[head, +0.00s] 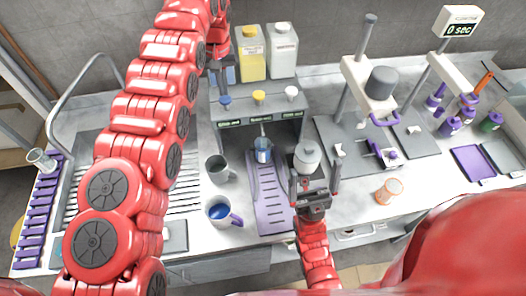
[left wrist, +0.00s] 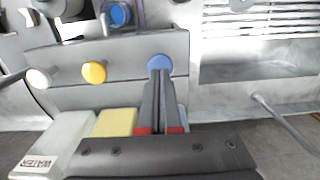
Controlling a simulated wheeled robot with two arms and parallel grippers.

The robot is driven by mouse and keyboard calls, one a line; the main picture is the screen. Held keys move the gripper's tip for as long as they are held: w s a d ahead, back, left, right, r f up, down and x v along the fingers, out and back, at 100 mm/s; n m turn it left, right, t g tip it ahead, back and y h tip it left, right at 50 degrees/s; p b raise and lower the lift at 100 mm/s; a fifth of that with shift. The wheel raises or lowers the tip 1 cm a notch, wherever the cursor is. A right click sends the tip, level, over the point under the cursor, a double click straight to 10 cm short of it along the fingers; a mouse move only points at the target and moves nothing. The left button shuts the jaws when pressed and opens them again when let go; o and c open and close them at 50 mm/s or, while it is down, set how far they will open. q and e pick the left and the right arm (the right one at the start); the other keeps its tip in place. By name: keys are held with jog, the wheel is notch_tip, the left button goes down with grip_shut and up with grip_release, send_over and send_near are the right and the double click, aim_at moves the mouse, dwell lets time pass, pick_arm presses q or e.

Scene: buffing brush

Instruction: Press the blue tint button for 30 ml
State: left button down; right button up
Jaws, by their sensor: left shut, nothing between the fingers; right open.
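The tint dispenser (head: 250,108) has a blue button (head: 225,102) on the left, a yellow button (head: 259,97) and a white button (head: 291,93). My left gripper (head: 222,88) is shut and empty, with its tips pointing down at the blue button. In the left wrist view, its fingertips (left wrist: 160,72) overlap the blue button (left wrist: 160,62); I cannot tell if they touch. A small cup (head: 263,152) with blue showing is under the spout. Small green readouts under the buttons are too small to read. My right gripper (head: 314,190) is open near a grey-white knobbed object (head: 307,154).
Yellow (head: 251,55) and white (head: 282,50) tanks stand behind the buttons; the blue one is partly hidden by my arm. A mug of blue liquid (head: 219,212) and a grey mug (head: 217,169) stand front left. An orange-rimmed jar (head: 389,191) stands right. A timer (head: 460,27) reads 0 sec.

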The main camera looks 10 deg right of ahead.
pick_arm(q)
jog(key=shift+f, duration=0.1)
jog(key=shift+f+b, duration=1.4)
jog(key=shift+b, duration=0.05)
jog(key=shift+r+p, duration=1.25)
jog(key=shift+r, duration=0.3)
